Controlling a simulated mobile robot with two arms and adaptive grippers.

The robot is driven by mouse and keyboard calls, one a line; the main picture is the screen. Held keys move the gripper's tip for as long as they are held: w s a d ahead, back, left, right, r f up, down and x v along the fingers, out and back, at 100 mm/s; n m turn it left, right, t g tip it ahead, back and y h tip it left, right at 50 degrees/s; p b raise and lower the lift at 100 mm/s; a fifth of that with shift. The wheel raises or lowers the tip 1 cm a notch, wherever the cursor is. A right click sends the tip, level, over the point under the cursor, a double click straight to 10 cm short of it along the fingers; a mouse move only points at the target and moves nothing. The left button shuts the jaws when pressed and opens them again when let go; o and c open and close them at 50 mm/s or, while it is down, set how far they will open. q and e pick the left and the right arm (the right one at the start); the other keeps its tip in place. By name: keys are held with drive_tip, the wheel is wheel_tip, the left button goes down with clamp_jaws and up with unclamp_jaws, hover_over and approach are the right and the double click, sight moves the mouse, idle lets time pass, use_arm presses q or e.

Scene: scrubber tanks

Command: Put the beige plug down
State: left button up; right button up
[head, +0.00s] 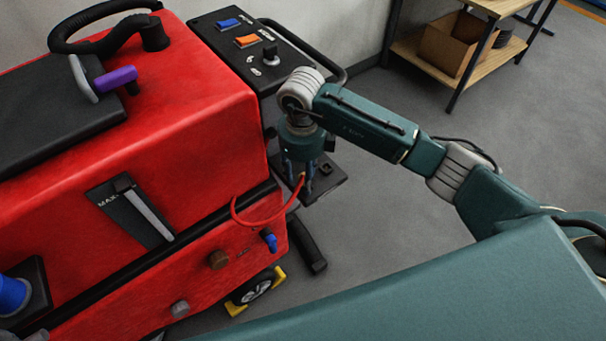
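My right gripper (298,188) points down beside the right end of the red scrubber machine (190,110). A red cable (262,222) loops from the machine's side up to between its fingers. A small tan-orange piece at the cable's end, which I take for the beige plug (300,177), shows between the fingers; they appear shut on it. The fingers hide most of it. A black plate (328,183) with a socket-like patch lies just behind and below the gripper. My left gripper is not in view.
A control panel (252,45) with blue and orange switches stands behind the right gripper. A shelf with a cardboard box (455,43) stands at the back right. The grey floor between is clear.

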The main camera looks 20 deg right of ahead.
sight(302, 178)
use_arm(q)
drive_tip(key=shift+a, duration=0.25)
use_arm(e)
drive_tip(key=shift+r, duration=0.25)
use_arm(q)
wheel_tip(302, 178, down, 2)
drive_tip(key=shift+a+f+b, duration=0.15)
drive_tip(key=shift+b, duration=1)
use_arm(e)
wheel_tip(302, 178, up, 12)
drive_tip(key=shift+a+f, duration=0.1)
drive_tip(key=shift+f, duration=0.05)
